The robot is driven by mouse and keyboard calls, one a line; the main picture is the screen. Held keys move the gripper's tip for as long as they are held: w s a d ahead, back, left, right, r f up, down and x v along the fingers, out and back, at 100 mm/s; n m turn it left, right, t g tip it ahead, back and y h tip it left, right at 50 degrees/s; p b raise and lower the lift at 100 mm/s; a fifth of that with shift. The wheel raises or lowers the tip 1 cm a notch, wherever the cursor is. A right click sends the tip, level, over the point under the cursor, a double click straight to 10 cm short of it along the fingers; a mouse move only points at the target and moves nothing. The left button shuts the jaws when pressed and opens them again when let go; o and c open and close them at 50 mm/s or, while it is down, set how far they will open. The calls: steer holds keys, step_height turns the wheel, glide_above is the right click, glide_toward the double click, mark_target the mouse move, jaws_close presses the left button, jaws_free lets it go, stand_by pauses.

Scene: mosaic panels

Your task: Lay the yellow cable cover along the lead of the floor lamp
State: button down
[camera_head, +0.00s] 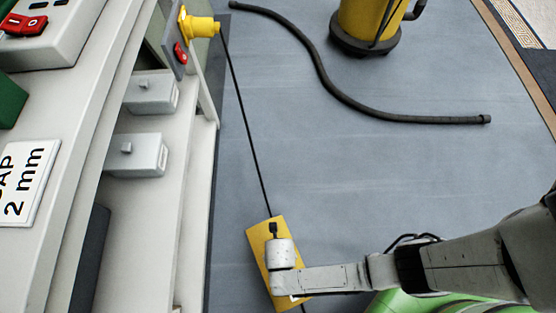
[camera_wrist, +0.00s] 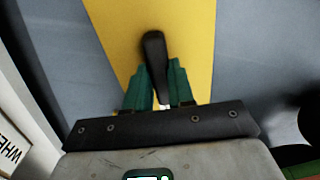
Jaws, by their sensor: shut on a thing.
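The yellow cable cover (camera_head: 256,238) is a flat yellow board at the bottom middle of the head view. It fills the top middle of the wrist view (camera_wrist: 195,45). My gripper (camera_wrist: 156,75) has green fingers shut on the cover's black upright handle (camera_wrist: 154,52). In the head view the handle (camera_head: 273,229) shows at the gripper's end. The black lead (camera_head: 246,130) runs from a yellow plug (camera_head: 203,26) down to the cover's upper end and shows again below it. The cover lies roughly along the lead's line. I cannot tell whether it touches the floor. No floor lamp is recognisable.
A bench with shelves (camera_head: 185,220) stands along the left, close to the cover. A dark hose (camera_head: 340,92) curves across the grey floor (camera_head: 380,180) from the top. A yellow drum-shaped machine (camera_head: 362,22) stands at the top right.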

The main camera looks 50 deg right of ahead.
steer(key=shift+w+r, duration=0.1)
steer(key=shift+r, duration=0.05)
steer(key=shift+f+b, duration=2.85)
steer(key=shift+f, duration=0.75)
steer(key=shift+f+b, duration=0.6)
steer(key=shift+f, duration=0.1)
steer(key=c, duration=0.9)
jaws_free()
step_height(320, 180, up, 11)
steer(key=p, duration=0.7)
steer(key=shift+f, duration=0.1)
